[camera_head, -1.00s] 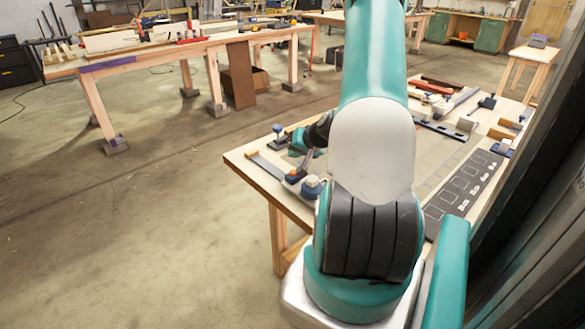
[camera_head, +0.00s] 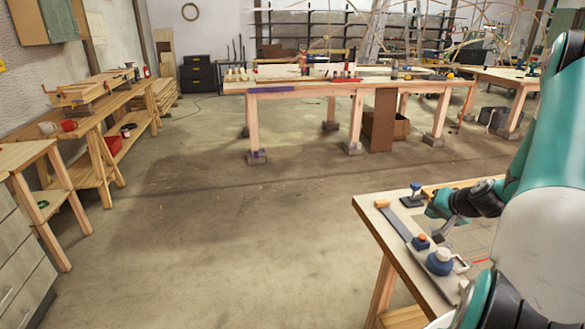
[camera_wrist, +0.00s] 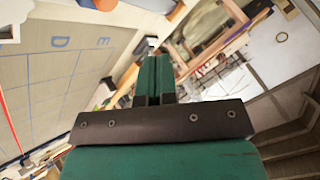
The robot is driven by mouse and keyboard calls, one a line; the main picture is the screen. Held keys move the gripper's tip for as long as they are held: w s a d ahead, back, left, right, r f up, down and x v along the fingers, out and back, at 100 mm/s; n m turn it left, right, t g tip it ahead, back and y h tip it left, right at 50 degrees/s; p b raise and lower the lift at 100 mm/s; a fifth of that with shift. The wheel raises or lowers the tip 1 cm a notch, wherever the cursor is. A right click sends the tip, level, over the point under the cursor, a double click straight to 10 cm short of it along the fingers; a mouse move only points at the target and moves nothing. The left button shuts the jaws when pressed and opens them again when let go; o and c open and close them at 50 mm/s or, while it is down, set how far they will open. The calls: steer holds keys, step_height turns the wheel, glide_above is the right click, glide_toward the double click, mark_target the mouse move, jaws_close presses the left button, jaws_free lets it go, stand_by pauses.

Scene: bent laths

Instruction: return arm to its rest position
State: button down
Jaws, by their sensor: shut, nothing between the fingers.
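My arm reaches in from the right of the head view over the near workbench (camera_head: 384,259). My gripper (camera_wrist: 153,62) shows in the wrist view as two teal fingers side by side, closed together with nothing between them. In the head view the arm's end is small, low over the near bench's left part, and its fingertips are hard to make out. A grey board with blue grid lines and the letters D and E (camera_wrist: 55,80) lies to the left of the fingers in the wrist view.
Blue-capped bottle (camera_head: 439,262), small blue and orange item (camera_head: 421,242) and dark clamp-like tool (camera_head: 412,196) sit on the near bench by my arm. A long bench (camera_head: 300,87) stands behind; wooden benches (camera_head: 100,110) line the left. The floor (camera_head: 200,240) between is clear.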

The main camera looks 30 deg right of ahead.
steer(key=shift+w+a+r, duration=0.2)
steer(key=shift+w+a, duration=0.05)
steer(key=shift+w, duration=0.05)
steer(key=w+a+r+n+g+y, duration=0.1)
steer(key=w+a+r+n+y, duration=0.2)
steer(key=a, duration=0.7)
steer(key=w+a+r+n+g+y, duration=0.1)
steer(key=w+a+r+n, duration=0.15)
steer(key=a+r, duration=0.45)
steer(key=w+a+r+n+g+y, duration=0.15)
steer(key=a+n, duration=0.25)
steer(key=a, duration=0.8)
steer(key=s+a+r+n+g+y, duration=0.1)
steer(key=s+a+r+n, duration=0.15)
steer(key=a, duration=0.35)
steer(key=s+a+r+n+g+y, duration=0.1)
steer(key=s+a+r+n+g, duration=0.2)
steer(key=a, duration=0.4)
steer(key=s+a+r+n, duration=0.1)
steer(key=s+a, duration=0.3)
steer(key=s, duration=0.3)
steer(key=s+a+r+n+g+h, duration=0.1)
steer(key=s+a+r+n, duration=0.1)
steer(key=s, duration=0.6)
steer(key=shift+a, duration=0.85)
steer(key=shift+s+g, duration=0.1)
steer(key=shift+g, duration=0.15)
